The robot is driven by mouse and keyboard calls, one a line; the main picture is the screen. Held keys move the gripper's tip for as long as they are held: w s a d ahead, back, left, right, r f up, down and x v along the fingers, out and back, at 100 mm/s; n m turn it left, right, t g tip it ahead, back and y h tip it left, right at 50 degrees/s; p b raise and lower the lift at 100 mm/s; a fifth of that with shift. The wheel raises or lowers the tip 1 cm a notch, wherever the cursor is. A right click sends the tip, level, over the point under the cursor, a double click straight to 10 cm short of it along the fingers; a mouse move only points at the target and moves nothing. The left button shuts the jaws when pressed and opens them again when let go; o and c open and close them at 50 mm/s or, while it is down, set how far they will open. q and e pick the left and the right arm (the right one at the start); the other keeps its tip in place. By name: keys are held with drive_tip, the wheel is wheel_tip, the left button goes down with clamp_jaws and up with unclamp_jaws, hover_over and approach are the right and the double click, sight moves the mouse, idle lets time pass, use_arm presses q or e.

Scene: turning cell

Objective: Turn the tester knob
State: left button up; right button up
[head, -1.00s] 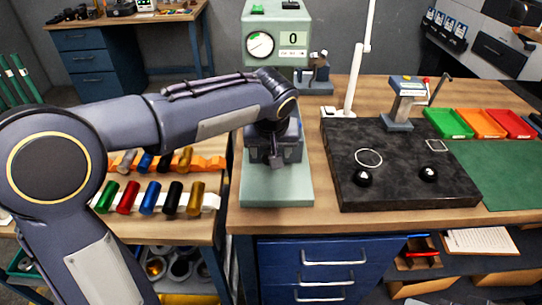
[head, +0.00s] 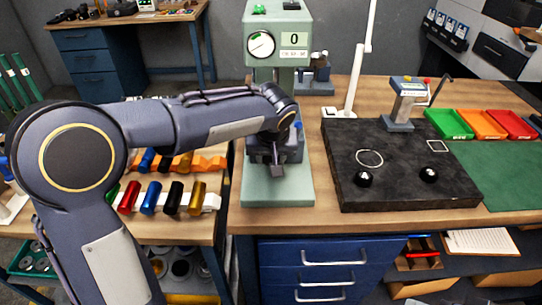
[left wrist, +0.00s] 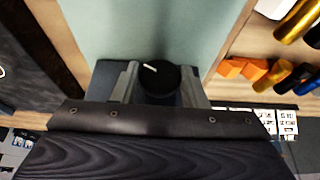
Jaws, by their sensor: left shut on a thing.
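The tester is a pale green machine (head: 250,20) with a round dial (head: 261,44) and a display reading 0 (head: 293,39). Its green base (head: 265,192) stands on the wooden bench. The knob (left wrist: 158,84) shows in the left wrist view as a black disc with a short white mark, tilted in the picture. My left gripper (head: 277,165) is over the tester's base, and its fingers (left wrist: 158,88) are shut on the knob from both sides. In the head view my gripper hides the knob. My right gripper is not in view.
Right of the tester lies a black slab (head: 400,195) with two black balls. Green, orange and red trays (head: 484,124) stand at the right. Left, a rack (head: 208,202) holds coloured cylinders close under my left arm. A white post (head: 356,70) stands behind the slab.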

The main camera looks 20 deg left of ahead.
use_arm(q)
drive_tip(key=shift+d+y+p, duration=0.25)
drive_tip(key=shift+y+p, duration=0.05)
drive_tip(key=shift+y, duration=0.7)
drive_tip(key=shift+m+g+y, duration=0.3)
drive_tip(key=shift+g+y, duration=0.1)
drive_tip(key=shift+y, duration=0.2)
drive_tip(key=o, duration=0.9)
drive_tip(key=shift+v, duration=3.9)
